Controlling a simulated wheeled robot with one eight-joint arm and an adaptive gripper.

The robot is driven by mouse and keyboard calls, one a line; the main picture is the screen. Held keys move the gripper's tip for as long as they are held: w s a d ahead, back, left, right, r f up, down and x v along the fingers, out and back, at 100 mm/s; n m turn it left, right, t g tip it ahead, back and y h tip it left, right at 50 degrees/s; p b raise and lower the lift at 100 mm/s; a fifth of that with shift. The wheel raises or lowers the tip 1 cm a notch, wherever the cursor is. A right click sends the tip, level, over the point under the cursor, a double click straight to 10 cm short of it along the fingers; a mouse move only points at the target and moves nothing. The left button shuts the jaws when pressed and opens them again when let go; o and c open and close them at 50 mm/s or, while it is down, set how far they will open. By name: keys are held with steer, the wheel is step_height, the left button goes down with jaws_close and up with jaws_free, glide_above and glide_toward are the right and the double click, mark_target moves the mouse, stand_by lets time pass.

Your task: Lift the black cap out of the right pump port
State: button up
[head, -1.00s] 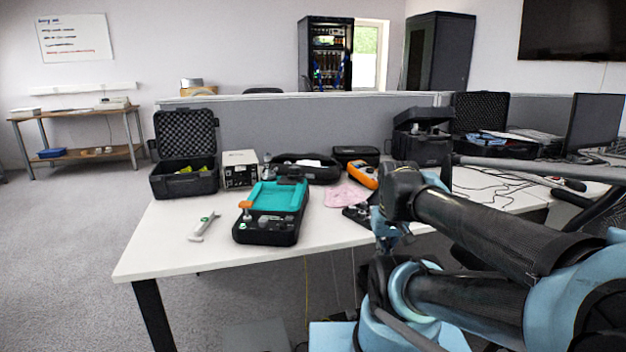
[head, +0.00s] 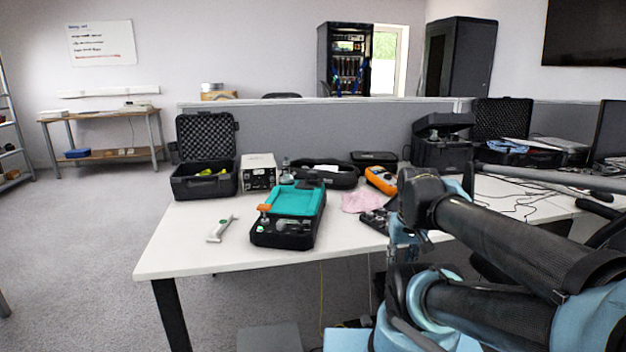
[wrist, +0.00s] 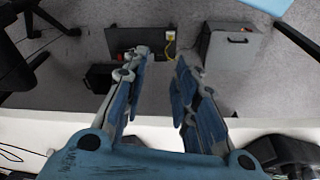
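A black case with a teal top (head: 293,202) stands on the white table (head: 190,258) in the head view. An orange piece (head: 264,207) is at its left side, and small light fittings show along its front. I cannot make out a black cap or tell which fitting is the right pump port. In the wrist view my gripper (wrist: 158,62) is open, with nothing between its fingers, above the grey floor beside a white table edge. In the head view my arm covers part of the table's right side, and my gripper is well to the right of the teal-topped case.
A grey-white tool (head: 221,229) lies left of the case. Behind stand an open black box (head: 203,184) and a white instrument (head: 259,174). A pink cloth (head: 361,201) and orange meter (head: 381,180) are right. The table's front left is clear.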

steer(key=o, duration=0.4)
steer(key=w+a+r+n, duration=0.2)
steer(key=w+r, duration=0.3)
steer(key=w+a+r+n+y, duration=0.1)
steer(key=w+a+r, duration=0.2)
steer(key=w+r, duration=0.3)
steer(key=w+a+r+n+y, duration=0.1)
steer(key=w+a+r+n, duration=0.1)
steer(key=w+r, duration=0.4)
steer(key=shift+w+a+n, duration=0.25)
steer(key=shift+n, duration=0.05)
steer(key=shift+o, duration=0.2)
steer(key=w+a+r+n+y, duration=0.1)
steer(key=w+a+r+n, duration=0.1)
steer(key=w+a+r, duration=0.3)
steer(key=w+a+r+n, duration=0.2)
steer(key=w+a, duration=0.1)
steer(key=w, duration=0.5)
steer(key=w+a+r+n+y, duration=0.1)
steer(key=w+a+r+n, duration=0.1)
steer(key=w+a+r, duration=0.3)
glide_above(313, 172)
steer(key=s+d, duration=0.1)
steer(key=d, duration=0.1)
step_height(313, 172, down, 13)
steer(key=shift+r, duration=0.1)
steer(key=shift+x, duration=2.65)
